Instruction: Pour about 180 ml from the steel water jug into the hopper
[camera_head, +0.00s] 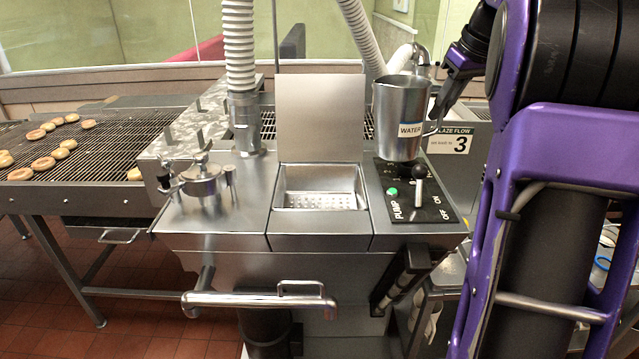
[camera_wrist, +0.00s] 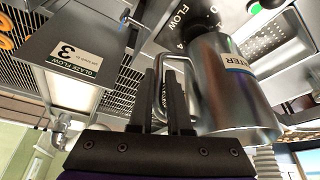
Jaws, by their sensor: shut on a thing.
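The steel water jug (camera_head: 400,112) with a "WATER" label is held in the air, about upright, above the pump panel and to the right of the hopper. My gripper (camera_head: 438,104) is on the right side of the jug, shut on its handle. In the wrist view the fingers (camera_wrist: 163,100) close around the handle beside the jug body (camera_wrist: 232,92). The hopper (camera_head: 320,200) is an open square steel well with a perforated bottom and a raised lid (camera_head: 320,118) behind it. The water inside the jug cannot be seen.
The pump panel (camera_head: 440,207) has a green button and a black-knobbed lever under the jug. A "GLAZE FLOW 3" sign (camera_head: 452,141) stands behind it. A valve fitting (camera_head: 200,182) and a ribbed hose (camera_head: 240,50) are left of the hopper. Donuts lie on a rack (camera_head: 85,150) far left.

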